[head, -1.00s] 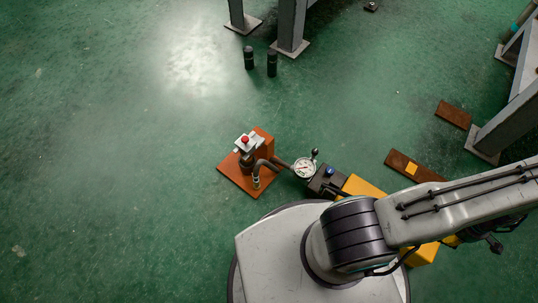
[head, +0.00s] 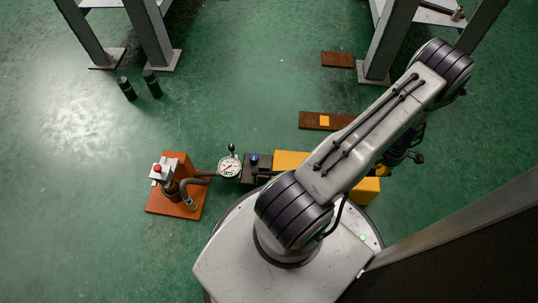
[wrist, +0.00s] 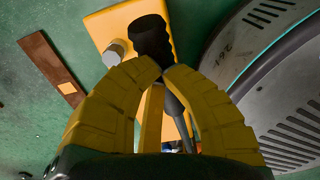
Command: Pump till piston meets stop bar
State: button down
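A yellow pump (head: 290,160) with a dark front block (head: 257,168) lies beside my base; it also shows in the wrist view (wrist: 103,22). Its black-gripped handle (wrist: 151,38) rises at my fingertips. My gripper (wrist: 160,68) has its yellow fingers drawn together at the lower end of that grip and appears shut on it. A hose joins the pump, a round gauge (head: 229,167) and a small cylinder (head: 171,188) on an orange stand (head: 186,170). A grey bar with a red knob (head: 157,168) is above the cylinder. The piston gap is too small to judge.
A rusty plate with a yellow square (head: 314,120) and another rusty plate (head: 338,59) lie on the green floor. Two dark cylinders (head: 152,84) stand near grey steel legs (head: 150,35). The floor at left is clear.

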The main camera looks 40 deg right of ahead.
jog(key=shift+f, duration=0.3)
jog(key=shift+s+d+f+b, duration=0.1)
jog(key=shift+s+f+b, duration=0.05)
jog(key=shift+f+b, duration=0.6)
jog(key=shift+s+d+f+b, duration=0.15)
jog(key=shift+f+b, duration=0.45)
jog(key=shift+f, duration=0.15)
jog(key=shift+s+d+f+b, duration=0.1)
jog(key=shift+s+f+b, duration=0.05)
jog(key=shift+f+b, duration=0.6)
jog(key=shift+s+f+b, duration=0.1)
jog(key=shift+f+b, duration=1)
jog(key=shift+f, duration=0.25)
jog(key=shift+s+d+f, duration=0.1)
jog(key=shift+d+f, duration=0.05)
jog(key=shift+f, duration=0.75)
jog(key=shift+r, duration=0.1)
